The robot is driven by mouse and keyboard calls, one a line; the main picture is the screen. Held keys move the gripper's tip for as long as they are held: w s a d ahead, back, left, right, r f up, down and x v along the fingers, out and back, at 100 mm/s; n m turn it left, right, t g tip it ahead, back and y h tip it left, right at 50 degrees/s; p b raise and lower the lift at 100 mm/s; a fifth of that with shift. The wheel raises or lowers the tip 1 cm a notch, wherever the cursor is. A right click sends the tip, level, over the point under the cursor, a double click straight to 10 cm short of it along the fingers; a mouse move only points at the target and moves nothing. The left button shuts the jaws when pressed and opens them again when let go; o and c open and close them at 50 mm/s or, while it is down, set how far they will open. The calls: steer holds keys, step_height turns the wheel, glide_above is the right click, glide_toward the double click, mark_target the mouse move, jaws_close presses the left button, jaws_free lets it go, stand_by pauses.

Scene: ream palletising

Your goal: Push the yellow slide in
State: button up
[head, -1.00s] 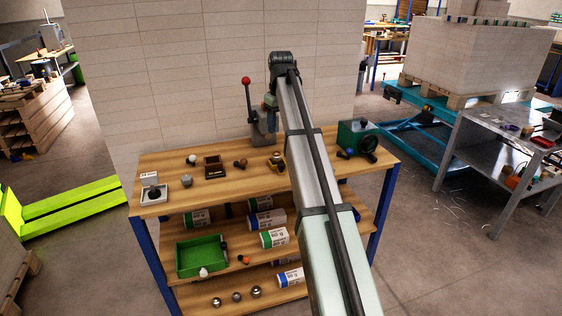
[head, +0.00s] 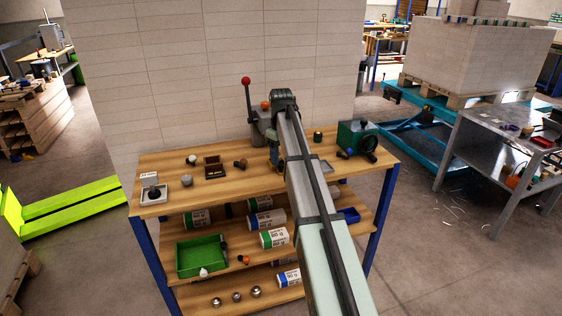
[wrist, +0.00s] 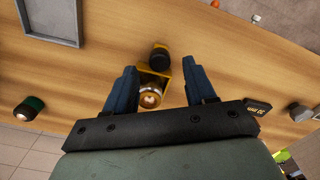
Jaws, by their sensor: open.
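The yellow slide (wrist: 167,82) shows in the wrist view as a yellow piece between my fingers, with a black round knob (wrist: 159,57) at its far end and a brass round part (wrist: 150,94) at its near end. My gripper (wrist: 160,70) is open, with one blue finger on each side of the yellow piece. Whether the fingers touch it cannot be told. In the head view my gripper (head: 275,156) is low over the bench and hides most of the slide.
The wooden bench top (head: 220,190) holds a dark box (head: 213,168) to the left and a green machine (head: 357,138) to the right. A lever press with a red ball (head: 246,80) stands behind. A grey tray (wrist: 50,20) and a dark green cylinder (wrist: 30,108) lie to the left in the wrist view.

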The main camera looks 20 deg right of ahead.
steer(key=shift+f, duration=1.3)
steer(key=shift+c, duration=0.5)
jaws_close()
